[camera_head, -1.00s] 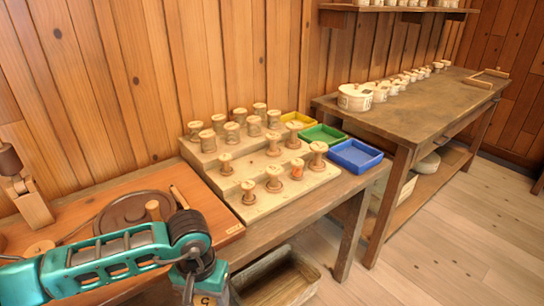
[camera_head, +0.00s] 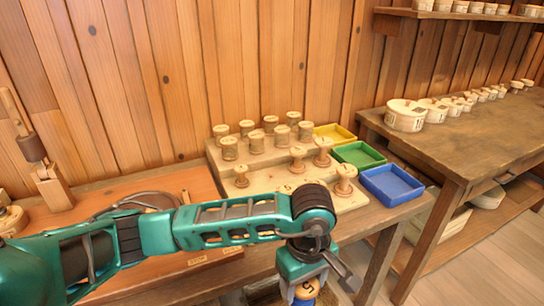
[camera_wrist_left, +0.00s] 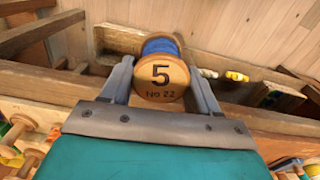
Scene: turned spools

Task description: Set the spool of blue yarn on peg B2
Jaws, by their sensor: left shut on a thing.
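My left gripper (camera_head: 304,284) is low in the head view, in front of the work table. Blue yarn (camera_wrist_left: 160,46) shows behind that end. The stepped wooden rack (camera_head: 228,187) stands on the table behind my arm, with several spools or pegs on it. My arm hides part of its front row. I cannot read which peg is B2. My right gripper is out of view.
Yellow (camera_head: 337,134), green (camera_head: 359,154) and blue (camera_head: 391,184) trays line the rack's right side. A wooden board (camera_head: 185,180) lies to the left. Open floor shows at lower right.

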